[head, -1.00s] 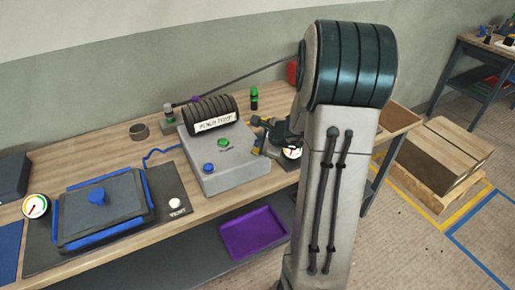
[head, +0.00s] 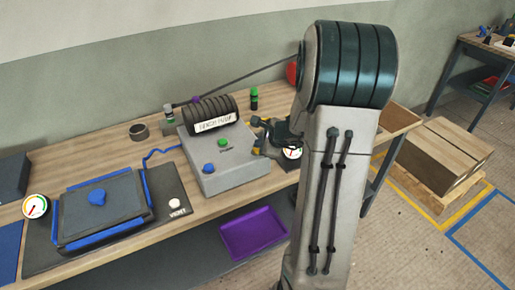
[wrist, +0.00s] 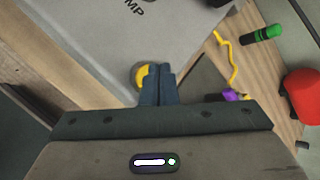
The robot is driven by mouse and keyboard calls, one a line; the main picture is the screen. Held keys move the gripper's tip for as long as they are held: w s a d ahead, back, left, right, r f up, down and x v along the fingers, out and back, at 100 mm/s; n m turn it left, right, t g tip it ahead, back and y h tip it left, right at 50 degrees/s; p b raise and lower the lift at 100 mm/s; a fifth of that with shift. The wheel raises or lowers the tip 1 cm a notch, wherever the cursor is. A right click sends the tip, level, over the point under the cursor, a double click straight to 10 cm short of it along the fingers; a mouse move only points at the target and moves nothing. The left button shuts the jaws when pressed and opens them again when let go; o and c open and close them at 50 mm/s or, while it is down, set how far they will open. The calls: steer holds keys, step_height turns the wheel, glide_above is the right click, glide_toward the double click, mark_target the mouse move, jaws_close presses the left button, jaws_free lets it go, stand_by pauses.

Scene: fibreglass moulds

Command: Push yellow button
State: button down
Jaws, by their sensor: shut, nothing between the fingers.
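The yellow button (wrist: 142,75) shows in the wrist view at the edge of the grey pump box (wrist: 185,35). It is partly hidden by my gripper's fingers (wrist: 158,69). The fingers are closed together and empty, and their tips overlap the button's right side in the picture; I cannot tell whether they touch it. In the head view my gripper (head: 260,138) is at the right side of the pump box (head: 228,178), whose top carries a green button (head: 224,143) and a blue button (head: 208,168). The yellow button is not clear in that view.
A ribbed black cylinder (head: 210,110) with a label sits behind the buttons. A gauge (head: 292,153) is right of the box. A green-topped bottle (head: 254,98) and red object (head: 292,73) stand behind. A blue-edged mould (head: 100,215) lies left.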

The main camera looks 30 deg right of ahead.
steer(key=shift+f, duration=0.15)
stand_by(0.4)
steer(key=shift+f+b, duration=0.35)
steer(key=shift+b, duration=0.35)
steer(key=shift+r, duration=0.45)
step_height(320, 180, up, 6)
steer(key=p, duration=0.5)
steer(key=shift+r, duration=0.1)
steer(key=shift+d, duration=0.1)
